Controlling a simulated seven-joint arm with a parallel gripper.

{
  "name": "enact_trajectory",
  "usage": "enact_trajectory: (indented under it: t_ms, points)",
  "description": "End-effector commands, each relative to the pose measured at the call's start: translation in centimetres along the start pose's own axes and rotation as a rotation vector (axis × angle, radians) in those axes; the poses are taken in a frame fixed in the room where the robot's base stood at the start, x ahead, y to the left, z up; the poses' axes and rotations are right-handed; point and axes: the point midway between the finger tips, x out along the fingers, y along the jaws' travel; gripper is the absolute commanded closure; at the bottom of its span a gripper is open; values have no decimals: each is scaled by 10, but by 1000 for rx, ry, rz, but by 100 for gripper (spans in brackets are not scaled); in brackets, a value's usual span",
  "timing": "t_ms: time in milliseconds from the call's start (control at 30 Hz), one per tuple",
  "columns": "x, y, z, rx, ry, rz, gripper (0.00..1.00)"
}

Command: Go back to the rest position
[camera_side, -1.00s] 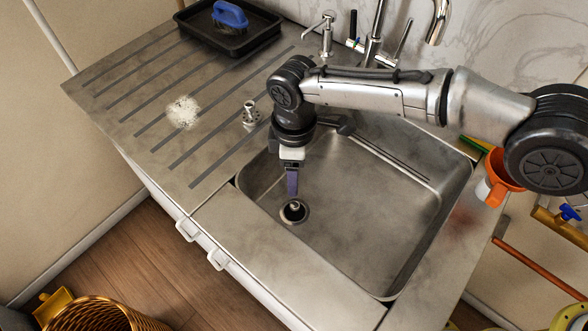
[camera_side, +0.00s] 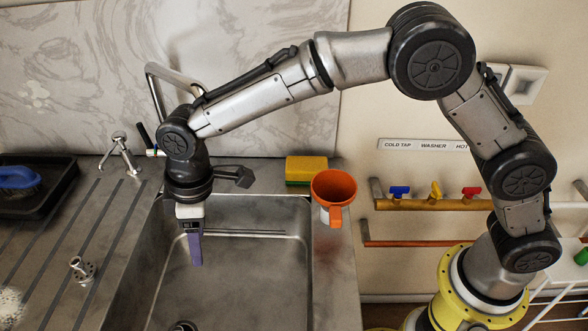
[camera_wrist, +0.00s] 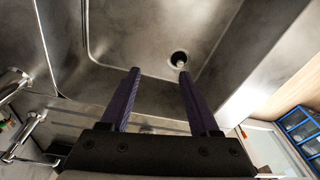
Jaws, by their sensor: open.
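My gripper (camera_side: 196,262) points down over the steel sink basin (camera_side: 262,270), near its left side in the side view. The wrist view shows its two purple fingers apart, with nothing between the tips (camera_wrist: 159,74). A drain (camera_side: 183,326) is cut off at the bottom edge of the side view. In the wrist view a small metal piece sits in the drain (camera_wrist: 179,58), apart from the fingers.
A metal fitting (camera_side: 82,270) stands on the ribbed drainboard. A black tray (camera_side: 50,205) holds a blue brush (camera_side: 18,180).

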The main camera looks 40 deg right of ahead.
Motion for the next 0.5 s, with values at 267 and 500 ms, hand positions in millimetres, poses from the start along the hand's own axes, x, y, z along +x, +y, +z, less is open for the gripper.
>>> enact_trajectory:
  t_ms: [267, 500]
  points:
    - [-93, 46, 98, 295, 110, 54, 38]
    - [-165, 58, 206, 515, 193, 139, 38]
